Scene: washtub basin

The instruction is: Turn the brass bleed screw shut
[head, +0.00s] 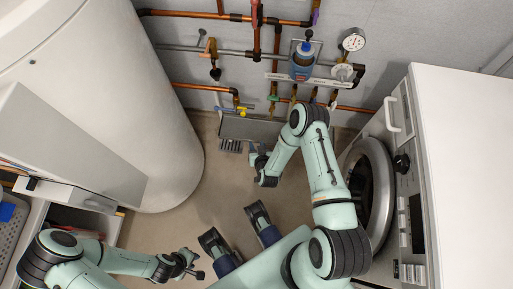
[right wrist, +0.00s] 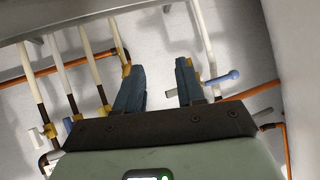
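I cannot single out the brass bleed screw. Several small brass-coloured fittings sit on the wall pipes, one of them a brass fitting (right wrist: 127,70) beside a fingertip in the right wrist view. My right gripper (head: 254,152) is low in front of the wall pipes in the head view. My left gripper (head: 198,265) is at the bottom left over the floor, fingers apart and empty, far from the pipes.
A blue lever (right wrist: 222,77) is close beside the right finger in the right wrist view. A large white tank (head: 110,100) stands on the left. A white front-loading washer (head: 460,150) stands on the right. A round gauge (head: 352,40) is on the wall.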

